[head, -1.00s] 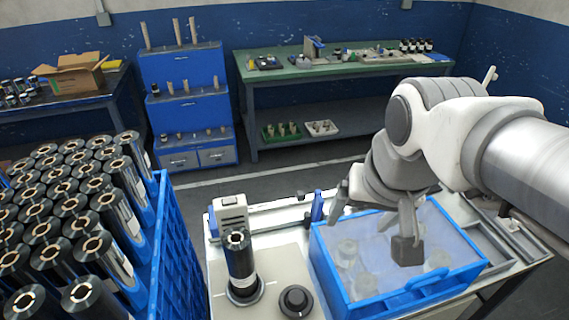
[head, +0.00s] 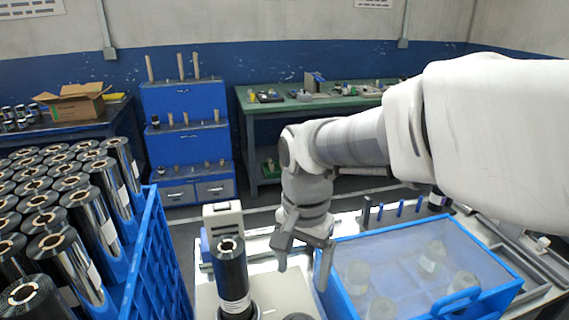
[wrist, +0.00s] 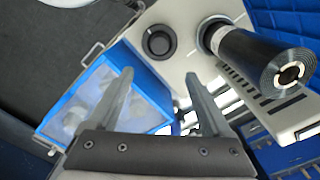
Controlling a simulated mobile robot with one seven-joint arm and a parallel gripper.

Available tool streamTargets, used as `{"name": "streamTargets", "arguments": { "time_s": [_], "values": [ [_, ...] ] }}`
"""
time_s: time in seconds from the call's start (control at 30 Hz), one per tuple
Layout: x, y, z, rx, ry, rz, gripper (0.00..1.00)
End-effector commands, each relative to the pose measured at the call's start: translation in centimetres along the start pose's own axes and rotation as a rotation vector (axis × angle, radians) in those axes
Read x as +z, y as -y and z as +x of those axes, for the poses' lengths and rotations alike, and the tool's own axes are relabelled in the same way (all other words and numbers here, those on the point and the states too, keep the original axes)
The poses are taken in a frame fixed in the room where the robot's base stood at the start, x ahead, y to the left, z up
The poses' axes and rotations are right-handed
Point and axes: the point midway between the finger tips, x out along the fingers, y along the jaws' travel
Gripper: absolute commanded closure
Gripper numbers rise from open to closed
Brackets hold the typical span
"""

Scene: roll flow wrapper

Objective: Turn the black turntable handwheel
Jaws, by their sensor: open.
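The black turntable handwheel (wrist: 159,41) is a round knob on a pale machine top in the wrist view. In the head view only its upper edge (head: 297,317) shows at the bottom border. My gripper (head: 303,258) is open and empty, pointing down above the machine top, beyond the handwheel. In the wrist view my gripper (wrist: 158,76) has its two fingers spread, and the handwheel appears ahead, between and past the fingertips. The fingers do not touch it. A dark film roll (head: 232,275) stands upright on the turntable to the left of the handwheel.
A blue-framed box (head: 494,294) with a clear lid and pale round items inside stands close to the right of my gripper. A blue crate (head: 150,265) of dark rolls stands at the left. A white device (head: 222,216) is behind the standing roll.

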Motion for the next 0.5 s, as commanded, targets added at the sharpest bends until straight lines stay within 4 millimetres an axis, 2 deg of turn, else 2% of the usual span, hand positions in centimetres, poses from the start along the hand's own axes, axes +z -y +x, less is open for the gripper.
{"name": "streamTargets", "arguments": {
  "time_s": [0.5],
  "values": [
    [0.1, -0.2, 11.3, 0.005, 0.004, -0.001, 0.16]
  ]
}}
